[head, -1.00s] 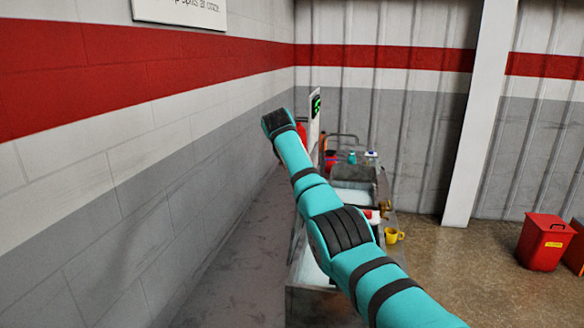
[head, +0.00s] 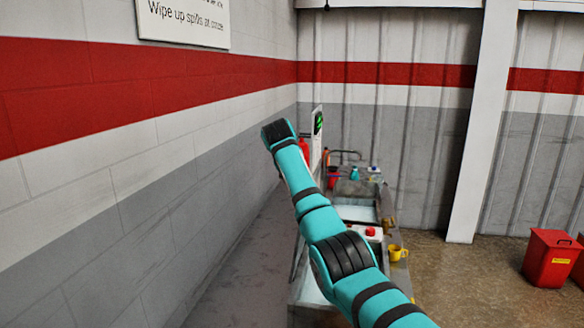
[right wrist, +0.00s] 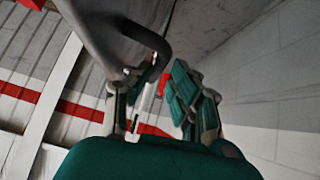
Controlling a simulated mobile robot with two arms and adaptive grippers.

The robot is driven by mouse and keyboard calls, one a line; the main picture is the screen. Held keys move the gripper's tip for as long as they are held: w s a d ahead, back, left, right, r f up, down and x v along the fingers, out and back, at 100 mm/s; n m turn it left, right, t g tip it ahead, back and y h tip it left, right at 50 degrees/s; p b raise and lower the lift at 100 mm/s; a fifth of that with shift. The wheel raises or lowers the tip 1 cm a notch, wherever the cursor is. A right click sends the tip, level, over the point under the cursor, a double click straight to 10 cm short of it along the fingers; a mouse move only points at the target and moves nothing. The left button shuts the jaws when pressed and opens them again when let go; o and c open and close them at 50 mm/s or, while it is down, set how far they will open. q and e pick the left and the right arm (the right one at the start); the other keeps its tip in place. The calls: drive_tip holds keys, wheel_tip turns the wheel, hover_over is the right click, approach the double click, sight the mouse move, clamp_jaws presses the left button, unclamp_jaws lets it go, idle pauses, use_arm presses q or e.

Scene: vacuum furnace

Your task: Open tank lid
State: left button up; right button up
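In the right wrist view my right gripper (right wrist: 157,95) has its two fingers apart. A dark bent handle (right wrist: 157,42), joined to a grey metal part (right wrist: 95,22), reaches down between the fingers and lies close to the left one. Whether it touches that finger I cannot tell. I cannot tell for sure whether the grey part is the tank lid. In the head view my teal right arm crosses from the lower right up to the left, and its gripper is not visible there. No tank lid can be clearly made out in the head view. My left gripper is not in view.
Behind my arm is a bench with a metal basin (head: 352,214), a yellow mug (head: 398,253), a red cup (head: 333,177) and a teal bottle (head: 355,174). A block wall stands at left. A red bin (head: 553,257) stands on open floor at right.

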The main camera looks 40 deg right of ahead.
drive_tip(key=v, duration=0.9)
drive_tip(key=shift+a, duration=0.15)
